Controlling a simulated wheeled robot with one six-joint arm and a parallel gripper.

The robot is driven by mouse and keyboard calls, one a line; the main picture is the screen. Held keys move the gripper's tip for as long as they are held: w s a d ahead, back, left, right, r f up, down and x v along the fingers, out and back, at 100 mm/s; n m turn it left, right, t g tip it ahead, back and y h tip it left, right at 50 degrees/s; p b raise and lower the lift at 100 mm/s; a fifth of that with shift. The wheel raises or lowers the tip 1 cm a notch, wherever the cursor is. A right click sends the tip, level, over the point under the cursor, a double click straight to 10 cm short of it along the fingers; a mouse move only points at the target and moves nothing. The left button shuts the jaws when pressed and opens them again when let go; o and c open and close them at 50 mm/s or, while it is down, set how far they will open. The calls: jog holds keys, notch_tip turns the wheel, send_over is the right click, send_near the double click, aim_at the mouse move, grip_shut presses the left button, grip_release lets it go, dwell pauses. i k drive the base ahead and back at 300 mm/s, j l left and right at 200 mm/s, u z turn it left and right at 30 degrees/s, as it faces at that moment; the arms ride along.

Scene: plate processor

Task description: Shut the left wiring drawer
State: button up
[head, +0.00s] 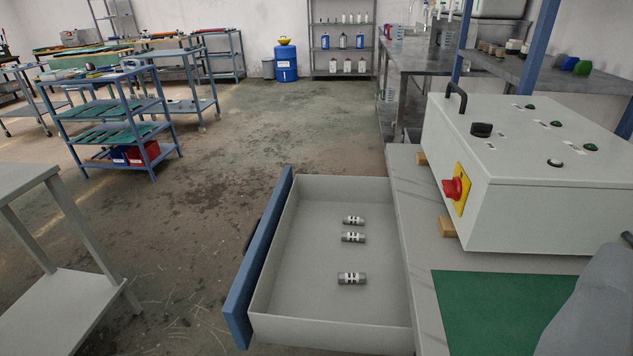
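The wiring drawer (325,196) is pulled out to the left from under a grey worktop (408,225). Its blue front panel (262,255) faces left. A dark handle, mostly hidden, shows on the outer side of the panel. Inside the drawer lie three small grey cylinders with dark and white bands (352,278). Whether another drawer is beside it cannot be seen. A grey rounded shape at the lower right edge may be part of my arm. My gripper's fingers are not in view.
A light grey control box (530,205) with a red knob stands on wooden blocks on the worktop, beside a green mat (500,308). A grey table (45,305) stands at the lower left. Floor between it and the drawer is clear. A blue trolley (112,125) is farther back.

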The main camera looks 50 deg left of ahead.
aim_at(286, 290)
jog(key=j+u, duration=0.45)
jog(key=j, duration=0.15)
jog(key=i+j+u, duration=0.15)
jog(key=j+u, duration=0.25)
jog(key=j, duration=0.2)
